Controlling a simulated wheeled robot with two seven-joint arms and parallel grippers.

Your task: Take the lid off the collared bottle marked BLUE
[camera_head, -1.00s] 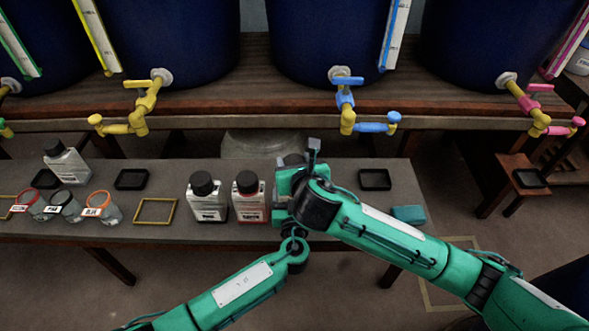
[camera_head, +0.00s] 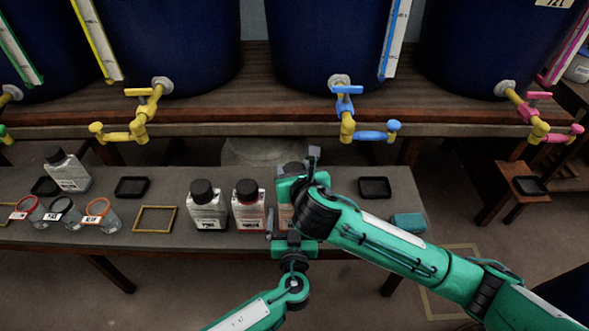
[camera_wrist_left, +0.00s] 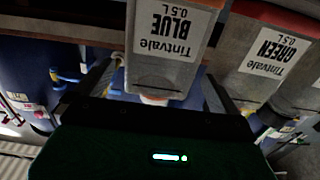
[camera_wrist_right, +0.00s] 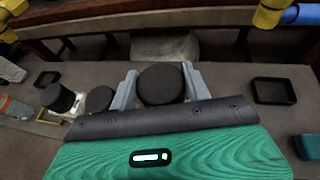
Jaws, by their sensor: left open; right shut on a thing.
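The BLUE bottle (camera_head: 286,217) stands on the low bench, right of two similar bottles, mostly hidden by my arms. Its label reads BLUE, upside down, in the left wrist view (camera_wrist_left: 170,45); an orange band shows by its neck. My left gripper (camera_head: 288,212) is open, with its fingers (camera_wrist_left: 162,85) on either side of the bottle and a gap visible. My right gripper (camera_head: 298,168) is above, shut on the dark round lid (camera_wrist_right: 161,84). I cannot tell whether the lid is still seated on the bottle.
The GREEN bottle (camera_head: 248,206) stands close on the left, with another black-lidded bottle (camera_head: 207,206) beyond. An empty black tray (camera_head: 375,187) and a teal block (camera_head: 408,222) lie to the right. Blue and yellow taps (camera_head: 347,117) hang behind the bench.

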